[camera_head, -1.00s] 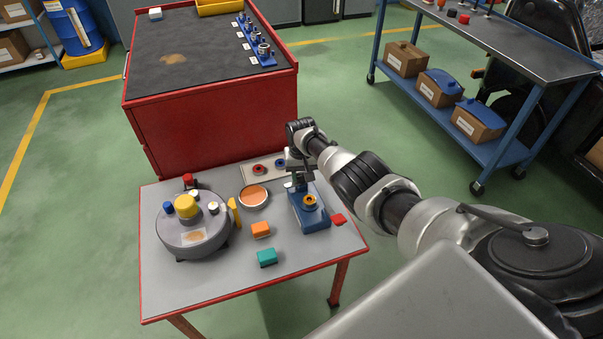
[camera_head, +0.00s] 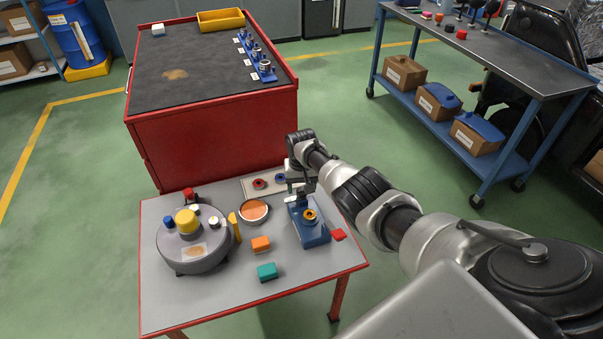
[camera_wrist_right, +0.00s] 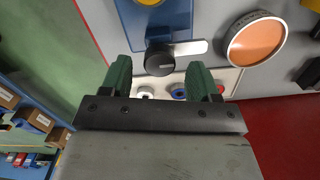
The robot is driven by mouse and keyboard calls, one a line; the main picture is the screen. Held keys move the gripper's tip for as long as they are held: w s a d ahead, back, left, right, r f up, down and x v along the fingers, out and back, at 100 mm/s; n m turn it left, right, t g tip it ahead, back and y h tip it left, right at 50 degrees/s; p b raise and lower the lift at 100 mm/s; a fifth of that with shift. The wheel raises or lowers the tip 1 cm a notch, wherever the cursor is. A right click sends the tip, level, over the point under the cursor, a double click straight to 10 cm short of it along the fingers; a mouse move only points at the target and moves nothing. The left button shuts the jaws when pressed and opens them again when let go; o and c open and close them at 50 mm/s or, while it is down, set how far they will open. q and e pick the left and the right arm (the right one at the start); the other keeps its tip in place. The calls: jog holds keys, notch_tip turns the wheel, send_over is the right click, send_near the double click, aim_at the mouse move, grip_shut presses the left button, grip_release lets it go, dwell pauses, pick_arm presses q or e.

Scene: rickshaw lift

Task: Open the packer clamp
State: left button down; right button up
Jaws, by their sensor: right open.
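The packer clamp appears to be the blue block (camera_head: 312,232) with a brass-orange ring on top, on the small grey table. A black knob (camera_wrist_right: 160,60) with a flat silver lever (camera_wrist_right: 190,47) sits at its far end. My right gripper (camera_head: 297,190) is over that far end, pointing down. In the right wrist view its green fingers (camera_wrist_right: 160,75) are open, one on each side of the knob, with nothing gripped. Whether they touch the knob or lever cannot be told. My left gripper is not in view.
Close by are an orange-topped dish (camera_head: 254,211), a grey round device (camera_head: 190,250) with coloured knobs, an orange block (camera_head: 261,244), a teal block (camera_head: 267,271) and a red piece (camera_head: 338,234). A red cabinet (camera_head: 220,137) stands behind the table.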

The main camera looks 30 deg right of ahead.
aim_at(301, 190)
notch_tip(301, 190, up, 10)
jog(key=p, duration=0.3)
jog(key=shift+f, duration=0.15)
jog(key=shift+f, duration=0.1)
